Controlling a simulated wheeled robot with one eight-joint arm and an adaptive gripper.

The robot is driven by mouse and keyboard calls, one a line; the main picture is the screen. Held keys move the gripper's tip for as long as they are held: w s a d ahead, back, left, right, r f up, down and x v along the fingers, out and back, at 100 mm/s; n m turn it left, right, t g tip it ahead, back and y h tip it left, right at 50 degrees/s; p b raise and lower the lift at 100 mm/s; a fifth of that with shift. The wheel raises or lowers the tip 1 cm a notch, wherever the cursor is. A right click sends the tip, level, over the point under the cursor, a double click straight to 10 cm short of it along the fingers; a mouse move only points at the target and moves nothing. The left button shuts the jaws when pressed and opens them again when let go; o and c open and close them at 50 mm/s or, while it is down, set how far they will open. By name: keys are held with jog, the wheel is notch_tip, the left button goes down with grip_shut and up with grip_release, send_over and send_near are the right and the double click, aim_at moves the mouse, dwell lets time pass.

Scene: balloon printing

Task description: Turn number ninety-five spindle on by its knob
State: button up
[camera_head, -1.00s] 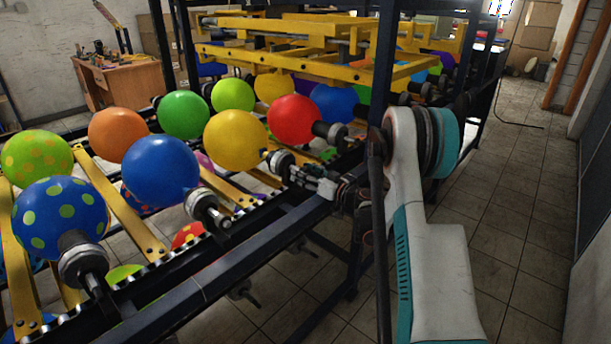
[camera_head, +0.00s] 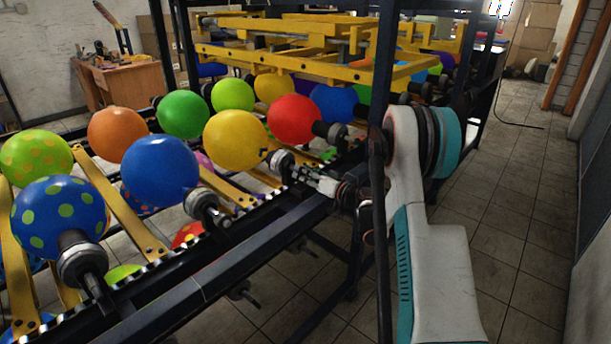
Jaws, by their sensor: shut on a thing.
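Several spindles carry balloons along the near side of the machine. My gripper (camera_head: 299,172) reaches in from the right and is shut on the outer end, the knob, of the spindle (camera_head: 281,160) of the yellow balloon (camera_head: 237,140). The fingers partly cover the knob. I cannot read any number on this spindle. The spindle of the plain blue balloon (camera_head: 161,172) is to the left, with its knob (camera_head: 217,226) free. The spindle of the red balloon (camera_head: 294,119) is behind to the right.
A black frame post (camera_head: 383,80) stands close beside my arm. A dark rail (camera_head: 215,270) runs below the spindles. A spotted blue balloon (camera_head: 60,217) is at the left, and yellow printing bars (camera_head: 310,62) are above. The tiled floor at right (camera_head: 515,220) is clear.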

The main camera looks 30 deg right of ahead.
jog(key=m, duration=0.3)
jog(key=shift+m, duration=0.4)
jog(key=m, duration=0.3)
jog(key=shift+m, duration=0.3)
jog(key=m, duration=0.3)
jog(key=shift+m, duration=2.1)
jog(key=shift+f, duration=0.1)
jog(key=o, duration=1.1)
jog(key=shift+d, duration=0.1)
